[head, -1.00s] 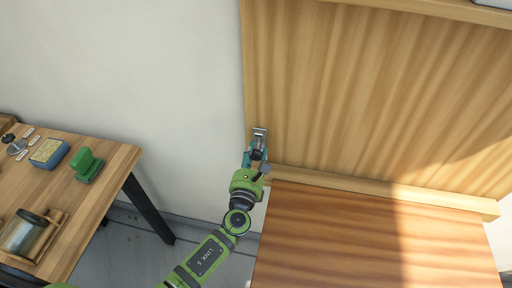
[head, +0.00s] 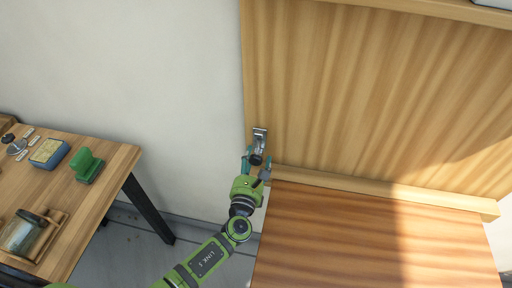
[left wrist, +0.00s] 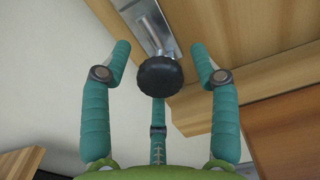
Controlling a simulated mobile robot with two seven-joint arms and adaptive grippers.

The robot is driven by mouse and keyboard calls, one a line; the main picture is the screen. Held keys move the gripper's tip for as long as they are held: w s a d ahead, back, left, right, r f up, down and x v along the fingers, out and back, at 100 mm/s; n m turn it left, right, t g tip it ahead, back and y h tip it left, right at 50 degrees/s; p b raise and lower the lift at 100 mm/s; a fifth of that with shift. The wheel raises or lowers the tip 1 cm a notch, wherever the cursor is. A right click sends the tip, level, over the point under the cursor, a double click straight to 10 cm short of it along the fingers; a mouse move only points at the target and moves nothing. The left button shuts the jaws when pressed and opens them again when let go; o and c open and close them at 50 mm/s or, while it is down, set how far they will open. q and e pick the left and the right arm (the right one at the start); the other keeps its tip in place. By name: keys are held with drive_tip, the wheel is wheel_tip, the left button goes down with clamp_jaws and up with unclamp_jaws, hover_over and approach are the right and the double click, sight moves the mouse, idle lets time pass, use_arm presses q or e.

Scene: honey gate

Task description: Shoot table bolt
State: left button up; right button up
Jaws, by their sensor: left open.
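The metal bolt (head: 260,139) is mounted at the lower left edge of the upright wooden panel (head: 370,90). Its round black knob (head: 256,159) sits at its lower end in the head view. In the left wrist view the knob (left wrist: 159,77) hides part of the shiny rod and plate (left wrist: 142,24). My left gripper (head: 257,165) is open, with its teal fingers around the knob. In the left wrist view a gap shows between the knob and the two side fingers; contact with the third finger cannot be told. My right gripper is not in view.
A wooden ledge (head: 390,191) runs along the panel's foot, above a brown wooden surface (head: 325,240). Bare wall lies between.

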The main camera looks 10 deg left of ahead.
use_arm(q)
drive_tip(key=s, duration=0.6)
drive_tip(key=shift+s+p, duration=0.35)
drive_tip(key=shift+p, duration=0.05)
idle(0.3)
